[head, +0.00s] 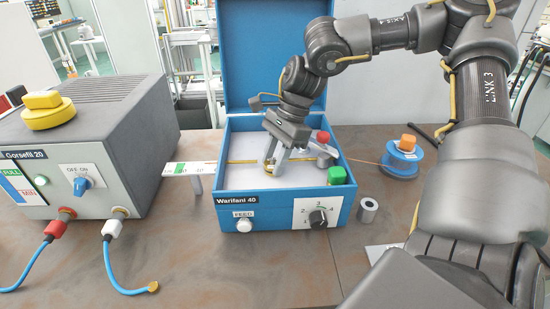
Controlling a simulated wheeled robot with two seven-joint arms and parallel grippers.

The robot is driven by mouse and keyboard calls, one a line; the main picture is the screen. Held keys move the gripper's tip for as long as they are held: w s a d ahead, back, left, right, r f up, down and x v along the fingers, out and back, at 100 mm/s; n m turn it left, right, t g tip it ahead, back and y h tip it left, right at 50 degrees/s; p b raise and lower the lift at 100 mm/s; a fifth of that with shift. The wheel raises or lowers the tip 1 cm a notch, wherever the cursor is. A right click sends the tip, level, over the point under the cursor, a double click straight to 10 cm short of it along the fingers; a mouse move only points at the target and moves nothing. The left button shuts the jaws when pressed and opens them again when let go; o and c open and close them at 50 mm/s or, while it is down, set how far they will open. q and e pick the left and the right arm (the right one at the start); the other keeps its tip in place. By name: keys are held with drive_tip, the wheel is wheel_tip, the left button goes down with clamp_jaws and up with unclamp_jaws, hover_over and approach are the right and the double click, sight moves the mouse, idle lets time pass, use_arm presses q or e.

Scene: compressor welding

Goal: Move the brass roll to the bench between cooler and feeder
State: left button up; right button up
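My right gripper (273,165) reaches down inside the open blue feeder box (277,205), labelled Warifani 40. Its two fingers straddle a small brass-coloured piece (268,169) near the tray floor, on the line of a thin yellow strip (240,161) running across the tray. I cannot tell whether the fingers grip it or whether it is the brass roll. A yellow disc with a square knob (46,112) sits on the grey Gorsefil 20 unit (105,125), apparently the cooler. My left gripper is not in view.
Bare bench (180,235) lies between grey unit and feeder, with a small stand with a white-green top (188,170) towards the back. A blue hose (108,265) curls at the front. A blue spool with an orange knob (402,158) and metal cylinder (368,209) stand right of the feeder.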

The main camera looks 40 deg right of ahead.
sight(275, 161)
clamp_jaws()
drive_tip(key=shift+r, duration=0.2)
drive_tip(key=shift+r+p, duration=1.8)
drive_tip(key=shift+r, duration=1.15)
